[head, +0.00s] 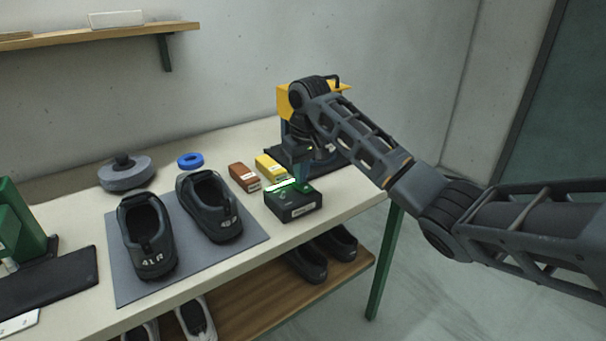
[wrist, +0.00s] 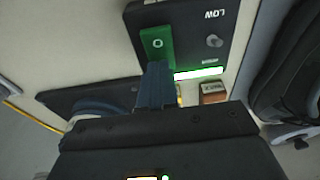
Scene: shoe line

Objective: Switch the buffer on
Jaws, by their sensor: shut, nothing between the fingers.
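A dark control box (head: 293,207) sits near the table's front edge. In the wrist view its face (wrist: 190,15) carries the word "LOW", a green switch plate (wrist: 157,38) with a light mark, a small grey knob (wrist: 213,41) and a bright green-white lit bar (wrist: 198,74). The lit bar (head: 283,184) also shows in the head view. My gripper (wrist: 155,66) is shut and empty, its fingertips at the lower end of the green plate; whether they touch it I cannot tell. The yellow buffer (head: 284,104) stands behind, partly hidden by my arm.
A brown box (head: 245,177) and a yellow box (head: 268,167) lie just behind and left of the control box. Two dark shoes (head: 147,237) (head: 210,207) stand on a grey mat (head: 258,232). A blue ring (head: 190,160) and a grey round part (head: 126,173) lie further back.

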